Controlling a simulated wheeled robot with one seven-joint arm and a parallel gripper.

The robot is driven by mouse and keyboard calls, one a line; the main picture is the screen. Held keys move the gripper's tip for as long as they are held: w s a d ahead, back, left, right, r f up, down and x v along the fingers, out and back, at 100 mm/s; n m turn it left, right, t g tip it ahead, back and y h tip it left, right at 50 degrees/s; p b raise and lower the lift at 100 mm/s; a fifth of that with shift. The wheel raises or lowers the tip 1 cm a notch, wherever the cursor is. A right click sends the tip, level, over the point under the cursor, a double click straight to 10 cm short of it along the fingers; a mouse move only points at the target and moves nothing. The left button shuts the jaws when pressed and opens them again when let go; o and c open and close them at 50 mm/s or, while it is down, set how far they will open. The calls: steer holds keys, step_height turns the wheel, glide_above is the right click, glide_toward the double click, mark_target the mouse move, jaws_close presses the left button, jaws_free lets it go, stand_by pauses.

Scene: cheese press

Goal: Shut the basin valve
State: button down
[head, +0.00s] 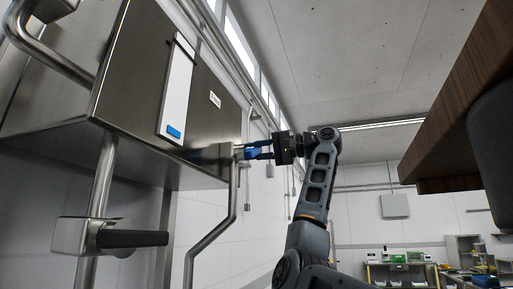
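The steel basin (120,75) fills the upper left, seen from below. A valve with a steel body (72,236) and a black lever (132,239) sits on the pipe beneath it, with the lever pointing right. My gripper (250,150) is well away from that lever, up at the basin's far right corner. It is beside a small steel fitting (237,150) atop a bent pipe. Blue parts show at my gripper's front; I cannot tell whether they are fingers or a handle between them. The finger gap and any contact are too small to make out.
A white panel with a blue tab (174,132) is on the basin's side. A bent steel pipe (213,237) runs down below the fitting. A wooden overhang (465,100) juts in at the right. Shelves (465,250) stand far back.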

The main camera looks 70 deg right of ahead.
steer(key=m, duration=0.1)
steer(key=f+m, duration=0.1)
steer(key=m, duration=0.3)
steer(key=shift+d+f, duration=0.2)
steer(key=shift+f, duration=0.1)
steer(key=shift+m, duration=0.3)
steer(key=c, duration=1)
jaws_free()
steer(key=shift+o, duration=0.2)
steer(key=s+b, duration=0.2)
steer(key=s, duration=0.5)
steer(key=shift+s+d, duration=0.3)
steer(key=shift+s, duration=0.1)
